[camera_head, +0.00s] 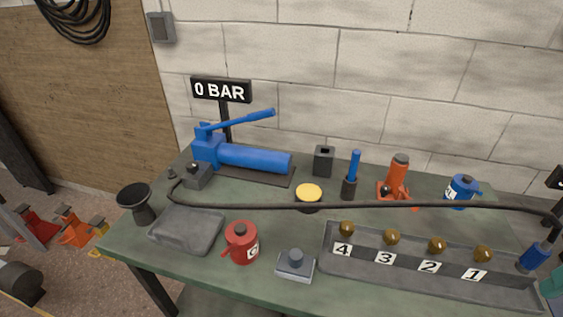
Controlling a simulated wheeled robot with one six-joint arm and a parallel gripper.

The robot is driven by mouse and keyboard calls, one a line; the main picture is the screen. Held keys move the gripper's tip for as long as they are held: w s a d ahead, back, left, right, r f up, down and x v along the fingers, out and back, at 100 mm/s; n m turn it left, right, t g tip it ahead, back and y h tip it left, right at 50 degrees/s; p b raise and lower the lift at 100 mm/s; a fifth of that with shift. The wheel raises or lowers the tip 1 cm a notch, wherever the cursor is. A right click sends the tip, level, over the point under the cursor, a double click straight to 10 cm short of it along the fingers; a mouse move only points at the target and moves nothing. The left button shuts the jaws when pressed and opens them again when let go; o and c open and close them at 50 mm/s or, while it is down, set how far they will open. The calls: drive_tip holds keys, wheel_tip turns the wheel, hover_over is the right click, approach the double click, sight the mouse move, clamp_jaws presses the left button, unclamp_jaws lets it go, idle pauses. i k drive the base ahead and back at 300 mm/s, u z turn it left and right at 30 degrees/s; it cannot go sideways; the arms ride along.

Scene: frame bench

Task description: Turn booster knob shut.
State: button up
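A blue hand pump (255,158) with a raised lever (245,120) stands at the back left of the green bench. A small dark block (198,176) with a black knob-like top sits at its front left end, and a black hose runs from there. I cannot tell whether this is the booster knob or how far it is turned. A grey block with a round knob-like top (295,263) lies at the front middle of the bench. My gripper is not in view.
A sign reading "0 BAR" (221,90) stands behind the pump. The black hose (400,206) crosses the bench to a blue coupling (535,257).

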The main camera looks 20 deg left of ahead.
sight(192, 167)
drive_tip(key=k, duration=0.5)
drive_tip(key=u, duration=0.85)
drive_tip(key=i, duration=0.4)
drive_tip(key=u, duration=0.25)
drive_tip(key=k, duration=0.5)
drive_tip(key=u, duration=0.45)
drive_tip(key=i, duration=0.8)
drive_tip(key=z, duration=0.25)
